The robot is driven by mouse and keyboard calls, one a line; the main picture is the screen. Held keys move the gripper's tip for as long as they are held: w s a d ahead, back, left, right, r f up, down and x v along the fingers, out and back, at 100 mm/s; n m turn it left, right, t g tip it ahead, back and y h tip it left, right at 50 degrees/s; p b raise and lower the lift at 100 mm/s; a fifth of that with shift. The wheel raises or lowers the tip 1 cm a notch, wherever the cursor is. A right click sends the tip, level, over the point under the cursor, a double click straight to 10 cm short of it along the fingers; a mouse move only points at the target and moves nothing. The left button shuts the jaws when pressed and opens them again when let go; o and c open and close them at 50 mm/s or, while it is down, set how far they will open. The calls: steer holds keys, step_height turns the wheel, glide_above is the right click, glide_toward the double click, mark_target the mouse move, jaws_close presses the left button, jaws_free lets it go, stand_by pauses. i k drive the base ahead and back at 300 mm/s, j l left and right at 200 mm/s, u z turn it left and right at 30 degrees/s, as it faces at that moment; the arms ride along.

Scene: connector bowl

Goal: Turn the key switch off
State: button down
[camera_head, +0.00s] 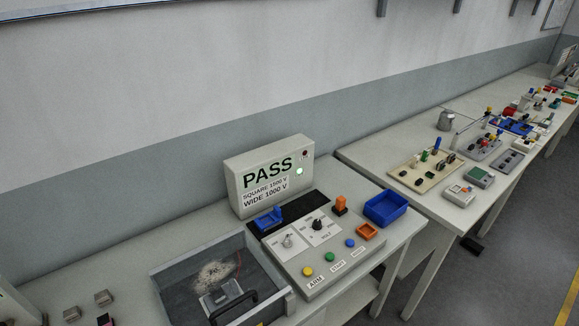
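A light grey control panel (330,262) lies on the near bench. On its left part, a small silver key-like switch (287,241) stands on a white label plate; it appears to be the key switch. Its exact turn position is too small to read. A black rotary knob (318,225) sits on another white plate just right of it. The box behind the panel (270,174) shows PASS, with a lit green lamp (299,171) and a dark lamp above it.
Yellow, green and blue buttons line the panel's front. Further benches recede right.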

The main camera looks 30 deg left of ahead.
mark_target(287, 242)
steer(key=u, duration=1.4)
steer(key=i+j+u, duration=0.2)
steer(key=i+j, duration=0.25)
steer(key=i, duration=0.2)
